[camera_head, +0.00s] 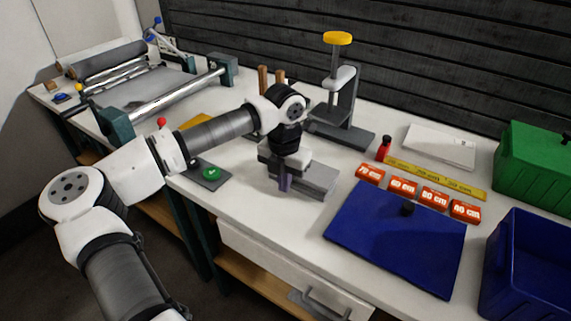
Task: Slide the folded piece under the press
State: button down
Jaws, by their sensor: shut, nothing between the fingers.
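The press (346,105) stands near the back of the white table, with an upright grey column, a yellow knob on top and a flat dark grey base. The folded piece appears to be the flat grey piece (318,178) lying on the table in front of the press. My gripper (286,184) points down at the left part of this piece, with its fingers shut and nothing held. The gripper hides part of the piece, and I cannot tell whether the fingertips touch it.
A blue mat or lid (385,250) with a dark knob lies at the front right. Several orange length labels (403,187), a yellow ruler (440,180), a red bottle (384,148) and a white slab (440,147) lie behind it. Green (535,160) and blue (530,250) bins stand right.

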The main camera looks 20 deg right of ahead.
notch_tip(320, 180, down, 4)
jog(key=shift+r+p, duration=0.2)
jog(key=shift+p, duration=0.15)
jog(key=shift+w+d+r+p, duration=0.2)
jog(key=shift+w+d+p, duration=0.35)
jog(key=shift+w+d, duration=0.45)
jog(key=shift+w+d+f, duration=0.1)
jog(key=shift+w+d, duration=0.2)
jog(key=shift+d, duration=0.2)
